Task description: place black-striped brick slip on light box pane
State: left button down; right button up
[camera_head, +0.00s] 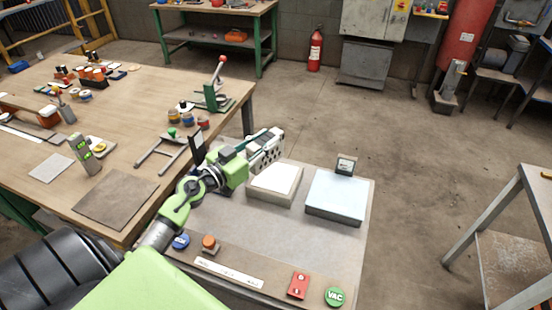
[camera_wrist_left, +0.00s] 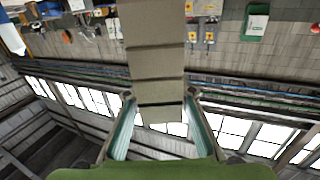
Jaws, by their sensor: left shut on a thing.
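My left gripper (camera_head: 260,144) is shut on a pale block-like piece, which I take to be the black-striped brick slip (camera_head: 267,151). In the head view it looks white with black marks. In the left wrist view the slip (camera_wrist_left: 155,62) is grey-beige with dark cross lines and reaches out between the teal fingers (camera_wrist_left: 160,97). The gripper holds it near the back left of the grey worktop. The light box pane (camera_head: 336,193), a pale blue flat top, is to its right, bare and apart from it. My right gripper is not in view.
A white-topped block (camera_head: 275,181) stands between the gripper and the light box. A small display (camera_head: 346,164) stands behind the light box. A red switch box (camera_head: 298,285) and green VAC button (camera_head: 335,296) are at the front. A wooden table (camera_head: 120,88) with tools is left.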

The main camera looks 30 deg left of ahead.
aim_at(275, 160)
pick_arm(q)
jog(key=w+f, duration=0.1)
jog(key=w+d+f+b, duration=0.1)
jog(key=f, duration=0.1)
jog(key=shift+w+f, duration=0.15)
jog(key=f+b, duration=0.3)
jog(key=shift+w+d+f, duration=0.2)
jog(key=shift+w+d, duration=0.05)
jog(key=shift+f, duration=0.25)
jog(key=shift+r, duration=0.15)
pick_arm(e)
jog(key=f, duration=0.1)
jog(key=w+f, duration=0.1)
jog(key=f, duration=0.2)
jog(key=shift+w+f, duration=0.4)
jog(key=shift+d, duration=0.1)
pick_arm(q)
jog(key=c, duration=2.1)
grip_release()
jog(key=shift+c, duration=0.2)
jog(key=o, duration=0.4)
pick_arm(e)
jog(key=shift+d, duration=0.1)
pick_arm(q)
jog(key=shift+o, duration=0.2)
